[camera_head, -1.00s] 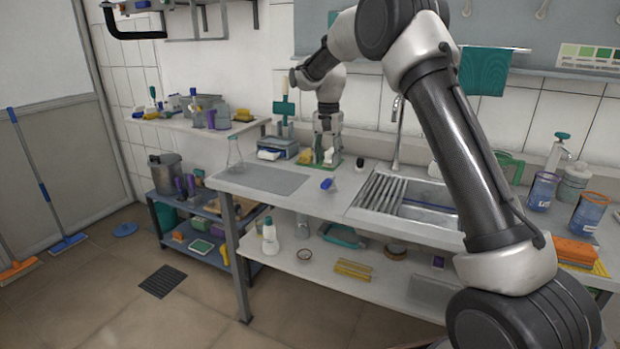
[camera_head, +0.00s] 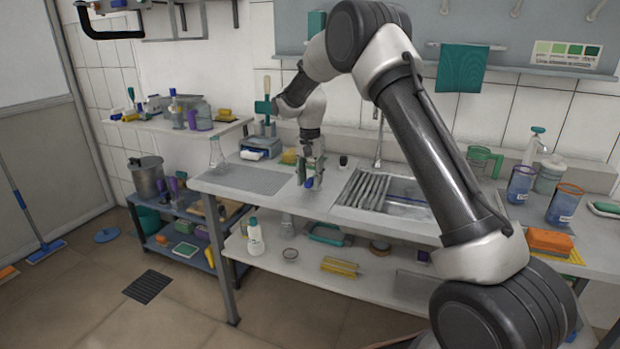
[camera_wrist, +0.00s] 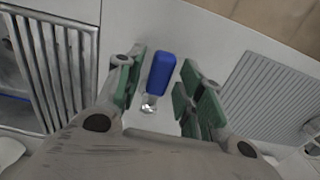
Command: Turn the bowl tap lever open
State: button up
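A short blue handle with a shiny metal end (camera_wrist: 160,73) shows on the pale counter in the wrist view. It looks like the lever, but I cannot tell for certain. My gripper (camera_wrist: 163,90) is open, with one green-padded finger on each side of the blue handle and visible gaps between. In the head view my gripper (camera_head: 312,182) points down at the counter left of the sink, and it partly hides the blue piece. A tall metal sink tap (camera_head: 379,135) stands behind the sink; no lever on it is clear.
The sink with its ribbed drainer (camera_head: 365,190) lies right of my gripper, and a grey ribbed mat (camera_head: 252,179) lies left. A blue-grey box with a white item (camera_head: 262,148) stands behind left. The counter's front edge is close.

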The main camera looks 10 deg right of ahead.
grip_shut()
jog(key=shift+a, duration=0.1)
jog(key=m, duration=0.2)
jog(key=w+a+m, duration=0.1)
jog(key=shift+w+m, duration=0.15)
jog(key=shift+m, duration=0.25)
jog(key=m, duration=0.1)
jog(key=w+m, duration=0.1)
jog(key=m, duration=0.1)
jog(key=shift+w+a+m, duration=0.25)
jog(key=shift+a+m, duration=0.05)
jog(key=shift+a, duration=0.1)
jog(key=w+m, duration=0.1)
jog(key=m, duration=0.1)
jog(key=w+m, duration=0.1)
jog(key=m, duration=0.1)
jog(key=shift+a+m, duration=0.1)
jog(key=shift+m, duration=0.2)
jog(key=shift+w+d+m, duration=0.2)
jog(key=shift+w+m, duration=0.35)
jog(key=shift+m, duration=0.7)
jog(key=shift+w+d+m, duration=0.2)
jog(key=shift+w+m, duration=0.35)
jog(key=shift+m, duration=0.7)
jog(key=shift+r, duration=0.1)
